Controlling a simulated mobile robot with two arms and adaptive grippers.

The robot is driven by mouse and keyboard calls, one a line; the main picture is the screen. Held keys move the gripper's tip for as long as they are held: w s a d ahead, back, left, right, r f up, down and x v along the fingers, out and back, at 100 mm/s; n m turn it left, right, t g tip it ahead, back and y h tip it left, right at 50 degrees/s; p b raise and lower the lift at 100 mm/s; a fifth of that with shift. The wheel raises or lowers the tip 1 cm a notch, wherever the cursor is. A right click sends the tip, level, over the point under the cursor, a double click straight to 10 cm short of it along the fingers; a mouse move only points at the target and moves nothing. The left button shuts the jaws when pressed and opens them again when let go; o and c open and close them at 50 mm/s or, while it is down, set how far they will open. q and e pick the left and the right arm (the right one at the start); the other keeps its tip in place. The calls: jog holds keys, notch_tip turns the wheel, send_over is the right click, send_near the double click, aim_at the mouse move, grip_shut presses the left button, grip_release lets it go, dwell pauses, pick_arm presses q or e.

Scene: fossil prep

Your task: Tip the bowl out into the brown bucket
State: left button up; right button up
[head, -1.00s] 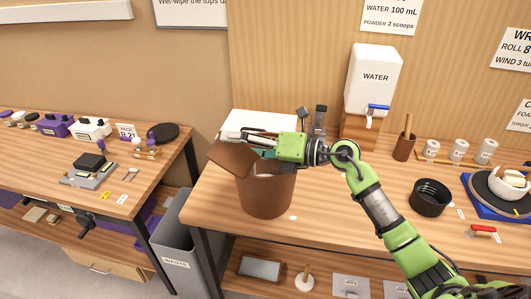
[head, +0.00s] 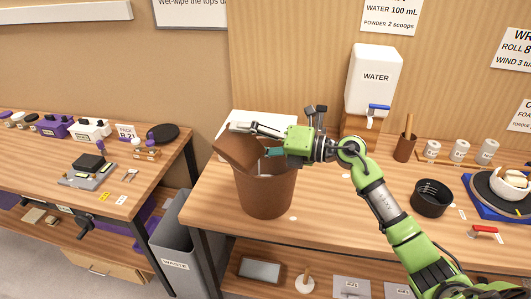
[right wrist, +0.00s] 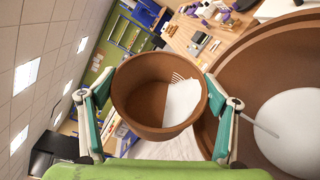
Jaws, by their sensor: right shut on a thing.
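The brown bowl (head: 236,151) is tilted over the rim of the brown bucket (head: 265,197), toward its left side. My right gripper (head: 252,141) is shut on the bowl's wall. In the right wrist view the bowl (right wrist: 150,118) sits between the two fingers, with a white patch (right wrist: 182,103) on its inside. The bucket's inner wall (right wrist: 265,62) shows beside it, with a round white area (right wrist: 292,125) inside. I cannot tell whether anything is falling from the bowl. My left gripper is not in view.
A grey waste bin (head: 172,240) stands in the gap left of the bench. A white water dispenser (head: 373,80) stands behind. A black ring-shaped container (head: 431,198) and a brown cup (head: 404,147) are to the right. The bench front right of the bucket is mostly clear.

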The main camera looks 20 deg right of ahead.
jog(key=shift+d, duration=0.1)
jog(key=shift+w+d+r+m+y, duration=0.2)
jog(key=shift+d+m+y, duration=0.2)
jog(key=shift+m, duration=0.3)
jog(key=shift+w+d+m, duration=0.1)
jog(key=shift+m, duration=0.3)
jog(key=shift+d+r+m+t, duration=0.1)
jog(key=shift+d+m+t, duration=0.05)
jog(key=shift+m+t, duration=0.15)
jog(key=shift+w+d+r+m+t+y, duration=0.1)
jog(key=shift+w+d+m+t+y, duration=0.2)
jog(key=shift+m, duration=0.5)
jog(key=shift+s, duration=0.1)
jog(key=shift+d+m+t, duration=0.35)
jog(key=shift+m+t, duration=0.05)
jog(key=shift+m, duration=0.4)
